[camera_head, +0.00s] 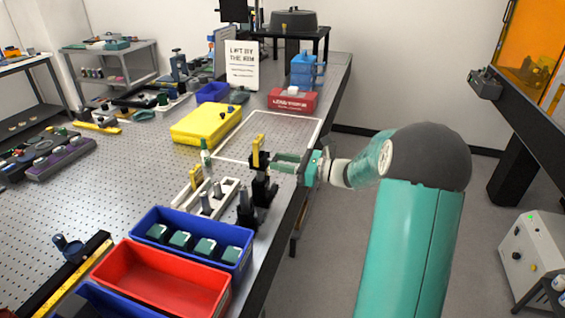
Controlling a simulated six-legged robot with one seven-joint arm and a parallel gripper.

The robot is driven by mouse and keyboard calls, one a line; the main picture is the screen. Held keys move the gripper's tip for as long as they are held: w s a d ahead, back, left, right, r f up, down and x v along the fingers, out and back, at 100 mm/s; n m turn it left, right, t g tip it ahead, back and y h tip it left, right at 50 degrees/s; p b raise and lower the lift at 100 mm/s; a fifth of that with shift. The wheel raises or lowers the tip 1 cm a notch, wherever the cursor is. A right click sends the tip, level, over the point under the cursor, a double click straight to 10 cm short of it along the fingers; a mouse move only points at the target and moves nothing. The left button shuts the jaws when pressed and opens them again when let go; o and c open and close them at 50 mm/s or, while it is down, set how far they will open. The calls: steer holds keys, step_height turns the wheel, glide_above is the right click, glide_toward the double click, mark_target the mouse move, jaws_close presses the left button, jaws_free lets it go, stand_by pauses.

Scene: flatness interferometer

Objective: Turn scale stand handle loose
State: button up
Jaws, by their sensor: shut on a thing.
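A small black stand (264,190) with a yellow upright piece (256,150) stands near the right edge of the perforated table. I take it for the scale stand. My gripper (276,162) reaches in from the right, its green fingers level with the upper part of the stand. The fingers are shut on a small dark part at the stand's upper right, which looks like its handle. The fingers largely hide this handle, so its angle cannot be told.
A white tray (226,187) with metal posts and a second black post (245,212) stand close left. Blue (243,268) and red bins (213,300) are in front. A white outlined area (270,132) is largely clear.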

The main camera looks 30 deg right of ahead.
steer(key=n, duration=0.4)
steer(key=shift+s+f+n, duration=0.1)
steer(key=shift+n, duration=3.15)
steer(key=shift+s+f+n, duration=0.1)
steer(key=shift+n, duration=3.15)
steer(key=o, duration=1)
steer(key=shift+w, duration=0.1)
